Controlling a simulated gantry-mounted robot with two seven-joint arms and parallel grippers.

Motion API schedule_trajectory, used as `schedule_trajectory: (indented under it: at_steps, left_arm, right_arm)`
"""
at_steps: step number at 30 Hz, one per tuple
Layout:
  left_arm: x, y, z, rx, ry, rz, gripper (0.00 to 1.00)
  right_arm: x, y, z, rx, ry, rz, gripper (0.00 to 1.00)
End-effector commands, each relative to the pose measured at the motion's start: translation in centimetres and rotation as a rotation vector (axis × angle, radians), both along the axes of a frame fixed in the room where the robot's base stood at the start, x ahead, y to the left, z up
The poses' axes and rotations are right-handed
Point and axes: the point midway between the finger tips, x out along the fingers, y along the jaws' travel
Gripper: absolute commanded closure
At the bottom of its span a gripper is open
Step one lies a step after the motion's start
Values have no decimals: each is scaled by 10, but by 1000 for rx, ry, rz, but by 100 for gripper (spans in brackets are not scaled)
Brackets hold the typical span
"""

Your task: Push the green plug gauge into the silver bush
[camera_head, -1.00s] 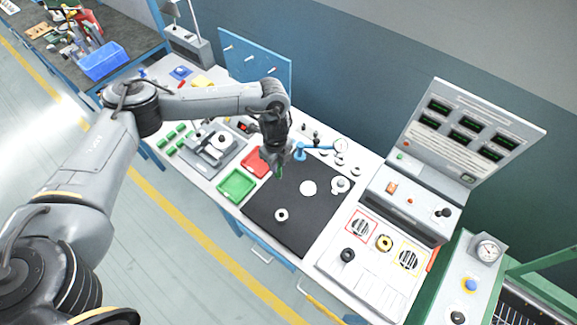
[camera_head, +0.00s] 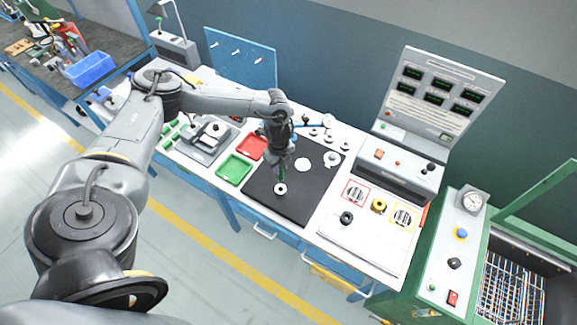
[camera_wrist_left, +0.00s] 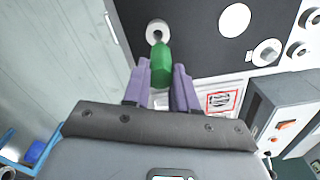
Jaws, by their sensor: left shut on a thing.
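My left gripper (camera_head: 281,166) is shut on the green plug gauge (camera_wrist_left: 161,66), which shows between its purple fingers in the left wrist view. The gauge's thin tip points toward the silver bush (camera_wrist_left: 157,31), a ring with a dark hole. The bush (camera_head: 280,190) sits on the black mat (camera_head: 306,206) in the head view, directly below the gauge. The tip appears at or just over the hole; I cannot tell whether it has entered. My right gripper is not in view.
A green tray (camera_head: 234,169) and a red tray (camera_head: 251,147) lie left of the mat. A white disc (camera_head: 303,164) lies farther back on the mat. The mat's front area is clear.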

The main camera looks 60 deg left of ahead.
Motion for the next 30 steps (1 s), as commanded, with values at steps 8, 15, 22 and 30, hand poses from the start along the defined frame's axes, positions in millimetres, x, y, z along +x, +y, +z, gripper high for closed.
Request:
schedule_trajectory:
  at_steps: [8,15,22,30]
  left_arm:
    - [-1,-1,-1,0,2,-1,100]
    - [-1,-1,-1,0,3,-1,100]
    - [-2,-1,-10,0,4,-2,100]
    - [-2,-1,-31,1,5,-2,100]
  right_arm:
    - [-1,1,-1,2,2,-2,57]
    - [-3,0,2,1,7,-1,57]
    - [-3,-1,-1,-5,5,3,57]
    - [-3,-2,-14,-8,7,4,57]
